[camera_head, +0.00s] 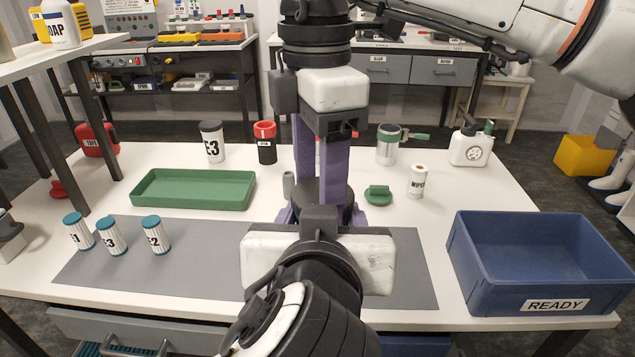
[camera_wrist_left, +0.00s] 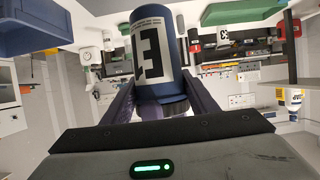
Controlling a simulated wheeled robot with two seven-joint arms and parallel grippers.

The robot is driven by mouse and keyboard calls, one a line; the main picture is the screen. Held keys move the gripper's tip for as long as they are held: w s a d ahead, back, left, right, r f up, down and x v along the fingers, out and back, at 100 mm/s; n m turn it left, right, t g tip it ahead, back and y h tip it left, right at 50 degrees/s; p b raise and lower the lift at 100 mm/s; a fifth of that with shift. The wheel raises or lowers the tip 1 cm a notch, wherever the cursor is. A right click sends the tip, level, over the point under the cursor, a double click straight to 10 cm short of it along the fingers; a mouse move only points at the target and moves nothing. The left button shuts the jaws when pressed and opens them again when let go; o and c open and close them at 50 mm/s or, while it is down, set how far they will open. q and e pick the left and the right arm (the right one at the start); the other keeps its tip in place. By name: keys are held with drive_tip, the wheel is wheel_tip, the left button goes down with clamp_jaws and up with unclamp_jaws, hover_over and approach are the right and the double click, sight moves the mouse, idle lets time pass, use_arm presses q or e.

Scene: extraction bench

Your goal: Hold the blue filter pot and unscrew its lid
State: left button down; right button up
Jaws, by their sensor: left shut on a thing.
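The blue filter pot (camera_wrist_left: 152,48) shows in the left wrist view, with a white label bearing a large black marking. The purple fingers of my left gripper (camera_wrist_left: 158,100) are closed on its two sides. In the head view my left gripper (camera_head: 320,222) reaches forward from the bottom over the grey mat, and its own wrist hides most of the pot. A dark round top (camera_head: 320,190), apparently the lid, shows above that wrist. My right gripper (camera_head: 319,180) points straight down from above, its purple fingertips at this dark top. I cannot tell whether they grip it.
A green tray (camera_head: 140,201) and several blue-capped white cartridges (camera_head: 156,240) are at the left. The blue READY bin (camera_head: 465,262) stands at the right. A green piece (camera_head: 378,191), a WIPES roll (camera_head: 417,186), a clear green-handled jug (camera_head: 386,150) and a white bottle (camera_head: 470,150) stand behind.

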drive_tip(key=n, duration=0.3)
drive_tip(key=shift+w, duration=0.2)
drive_tip(key=shift+r, duration=0.1)
drive_tip(key=o, duration=1.2)
drive_tip(key=shift+s+d, duration=0.1)
drive_tip(key=shift+s, duration=0.05)
